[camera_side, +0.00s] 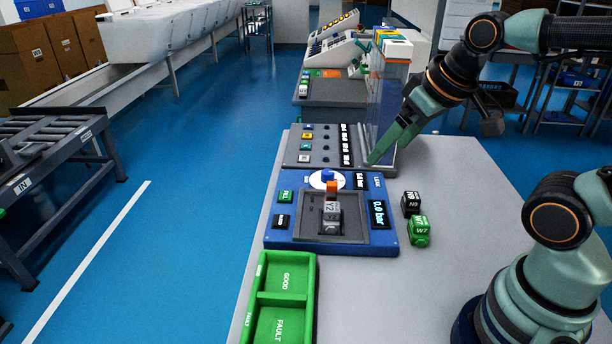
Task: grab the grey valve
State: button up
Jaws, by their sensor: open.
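A grey valve (331,211), marked Y2, sits in the dark recess of the blue test station (385,240). An orange part (333,190) is right behind it. My gripper (375,160) is open and points down to the left, by the clear column at the back of the station. It is behind and to the right of the grey valve, apart from it. Its second finger is hard to make out. The valve's lower part is hidden in the recess.
A black block (411,204) and a green block (418,231) stand on the table right of the station. A green tray (282,299), marked GOOD and FAULT, lies in front. A clear column (388,95) rises behind.

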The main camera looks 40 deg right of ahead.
jog(key=n+g, duration=0.6)
jog(key=n, duration=0.3)
send_over(332, 207)
notch_tip(332, 207, down, 8)
notch_tip(332, 207, down, 12)
jog(key=shift+f, duration=0.1)
jog(key=c, duration=1.3)
